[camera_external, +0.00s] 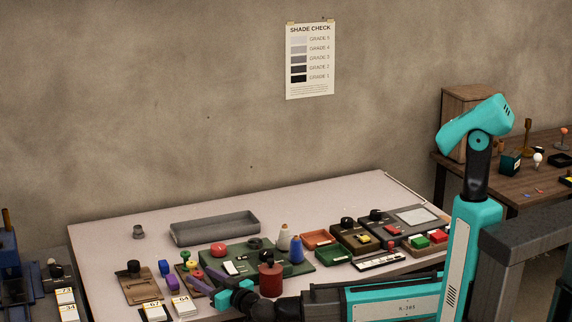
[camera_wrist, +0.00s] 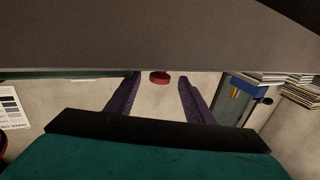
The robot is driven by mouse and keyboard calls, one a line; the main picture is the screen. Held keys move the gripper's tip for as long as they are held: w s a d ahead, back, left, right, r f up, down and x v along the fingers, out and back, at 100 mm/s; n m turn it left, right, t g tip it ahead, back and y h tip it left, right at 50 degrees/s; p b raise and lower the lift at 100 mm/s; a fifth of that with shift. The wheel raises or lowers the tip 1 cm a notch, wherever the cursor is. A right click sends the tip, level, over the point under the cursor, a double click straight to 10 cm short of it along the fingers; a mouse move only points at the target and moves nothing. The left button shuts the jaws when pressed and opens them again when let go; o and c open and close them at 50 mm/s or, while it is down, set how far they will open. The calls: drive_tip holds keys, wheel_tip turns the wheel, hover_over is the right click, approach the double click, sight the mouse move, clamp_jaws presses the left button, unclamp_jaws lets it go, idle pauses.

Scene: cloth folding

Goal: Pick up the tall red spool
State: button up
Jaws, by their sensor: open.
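My gripper (camera_external: 190,276) has two purple fingers, spread apart and empty, low over the front left of the pale table. In the wrist view the open fingers (camera_wrist: 157,82) also show, with a small red round thing (camera_wrist: 159,77) between them, farther off and touching neither. I cannot tell surely which is the tall red spool. A larger dark red cylinder (camera_external: 271,281) with a dark top stands right of my gripper, behind my forearm.
A grey tray (camera_external: 214,230) lies farther back. White number cards (camera_external: 184,305) stand in front.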

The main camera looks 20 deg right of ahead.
drive_tip(key=shift+c, duration=0.2)
drive_tip(key=c, duration=1.1)
drive_tip(key=shift+r, duration=0.1)
drive_tip(key=shift+r, duration=4.95)
